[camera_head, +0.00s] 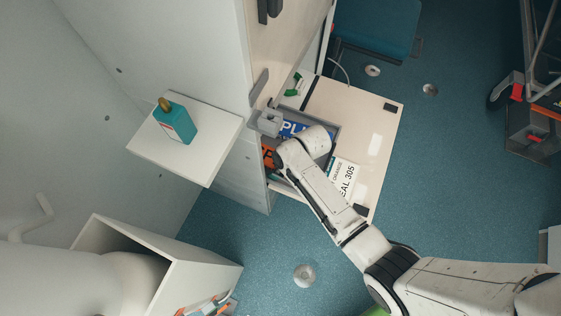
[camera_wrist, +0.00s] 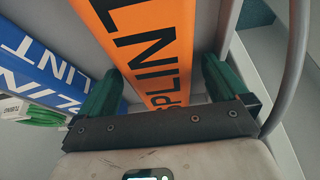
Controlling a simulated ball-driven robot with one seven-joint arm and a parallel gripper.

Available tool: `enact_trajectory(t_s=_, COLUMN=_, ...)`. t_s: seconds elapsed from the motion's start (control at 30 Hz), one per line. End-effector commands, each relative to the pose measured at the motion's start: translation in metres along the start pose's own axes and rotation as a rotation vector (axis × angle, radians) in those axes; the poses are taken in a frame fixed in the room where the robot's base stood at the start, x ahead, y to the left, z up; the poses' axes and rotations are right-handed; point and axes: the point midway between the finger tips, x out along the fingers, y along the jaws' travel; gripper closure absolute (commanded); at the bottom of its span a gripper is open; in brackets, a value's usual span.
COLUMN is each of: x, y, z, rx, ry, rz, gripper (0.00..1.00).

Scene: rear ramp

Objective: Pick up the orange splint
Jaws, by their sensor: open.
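The orange splint (camera_wrist: 153,45), with black "SPLINT" lettering, lies in a grey tray in the wrist view. A small part of the orange splint (camera_head: 267,156) shows in the head view; my arm hides the rest. My gripper (camera_wrist: 160,68) is open, with its green fingers on either side of the orange splint's near end. The right finger is close to the tray wall. I cannot tell whether either finger touches the splint. A blue splint (camera_wrist: 40,68) with white lettering lies to the left, and it also shows in the head view (camera_head: 291,129).
The grey tray (camera_head: 333,133) sits on a pale fold-out shelf (camera_head: 372,125). Green-banded packs (camera_wrist: 32,114) lie at the left in the wrist view. A teal bottle (camera_head: 175,124) stands on a white side shelf (camera_head: 208,165). A cabinet wall rises left of the tray.

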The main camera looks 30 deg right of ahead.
Motion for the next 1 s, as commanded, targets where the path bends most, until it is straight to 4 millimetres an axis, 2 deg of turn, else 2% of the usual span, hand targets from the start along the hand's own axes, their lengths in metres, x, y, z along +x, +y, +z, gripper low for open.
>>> enact_trajectory(t_s=0.07, x=0.000, y=0.000, z=0.000, rx=0.000, ry=0.000, rz=0.000, gripper=0.04)
enact_trajectory(t_s=0.63, x=0.000, y=0.000, z=0.000, rx=0.000, ry=0.000, rz=0.000, gripper=0.58)
enact_trajectory(t_s=0.87, x=-0.001, y=0.000, z=-0.001, rx=-0.001, ry=0.000, rz=0.000, gripper=0.60)
enact_trajectory(t_s=1.0, x=-0.013, y=0.000, z=-0.006, rx=-0.001, ry=0.002, rz=0.000, gripper=0.60)
